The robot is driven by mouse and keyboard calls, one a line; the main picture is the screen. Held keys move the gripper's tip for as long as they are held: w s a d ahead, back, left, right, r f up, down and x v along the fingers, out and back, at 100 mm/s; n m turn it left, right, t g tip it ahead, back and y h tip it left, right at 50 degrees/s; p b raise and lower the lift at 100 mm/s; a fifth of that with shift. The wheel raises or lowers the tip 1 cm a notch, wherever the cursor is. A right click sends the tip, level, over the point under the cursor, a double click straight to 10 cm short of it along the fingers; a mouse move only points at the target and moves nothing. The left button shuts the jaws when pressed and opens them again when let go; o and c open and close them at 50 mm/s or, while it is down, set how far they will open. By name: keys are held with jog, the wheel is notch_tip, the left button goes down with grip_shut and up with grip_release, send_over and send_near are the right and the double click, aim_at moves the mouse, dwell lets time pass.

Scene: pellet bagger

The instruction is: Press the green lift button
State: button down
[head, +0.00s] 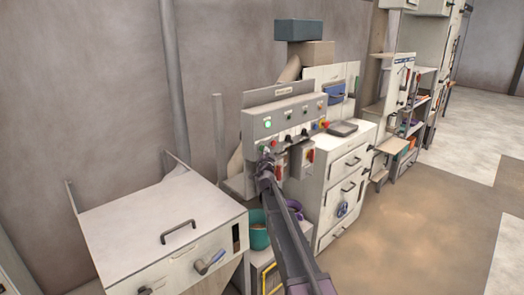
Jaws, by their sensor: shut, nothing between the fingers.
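A grey control panel (303,105) stands against the wall in the middle of the head view, with several small buttons and lamps on its front. A bright green round spot (267,124) shows at its upper left; I cannot tell whether it is a button or a lamp. A red button (262,145) sits lower, with a small green one (273,143) close beside it. The labels are too small to read. My gripper (265,157) is shut and empty, just in front of the panel's lower left. I cannot tell whether it touches anything. My arm hides part of what is below the panel.
A white cabinet (150,235) with a handle stands at the front left. The brown floor (400,235) at right is clear.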

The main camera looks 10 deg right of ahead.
jog(key=shift+s+d, duration=0.25)
jog(key=shift+s, duration=0.1)
dwell(0.3)
jog(key=shift+s+d, duration=0.9)
jog(key=shift+s, duration=0.3)
jog(key=shift+s+d, duration=0.85)
jog(key=shift+s, duration=0.35)
jog(key=s+a+f+n+g+y, duration=0.3)
jog(key=s+a+f+n+g, duration=0.15)
jog(key=s+f, duration=0.35)
jog(key=s+a+f+n+g+y, duration=0.35)
jog(key=s+f+g, duration=0.2)
jog(key=s, duration=0.45)
jog(key=s+d+f+g+h, duration=0.1)
jog(key=s+d+f+g, duration=0.2)
jog(key=s, duration=0.9)
jog(key=s+d+f+n+g+h, duration=0.1)
jog(key=s+g, duration=0.5)
jog(key=s, duration=0.6)
notch_tip(320, 180, down, 4)
jog(key=shift+s+d+r+h, duration=0.1)
jog(key=shift+s+d+h, duration=0.3)
jog(key=shift+d+h, duration=0.5)
